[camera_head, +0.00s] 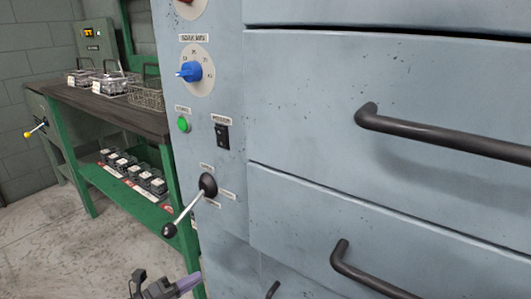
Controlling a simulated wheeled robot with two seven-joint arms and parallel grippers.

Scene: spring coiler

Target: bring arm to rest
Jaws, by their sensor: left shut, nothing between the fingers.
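My left gripper (140,278) shows at the bottom edge, left of the middle. It is dark with a purple part beside it, shut and empty, and most of the arm behind it is cut off by the frame. It is below and apart from the lever (187,210) on the grey-blue machine (300,150). The lever has a black hub, a silver rod and a black ball pointing down and left. My right gripper is not in view.
The machine panel has a blue dial (190,72), a green button (184,124) and a black switch (222,136). Dark handles (440,132) stick out from its drawers at right. A green workbench (130,118) with wire baskets (148,94) stands at left. Bare floor (60,240) lies before it.

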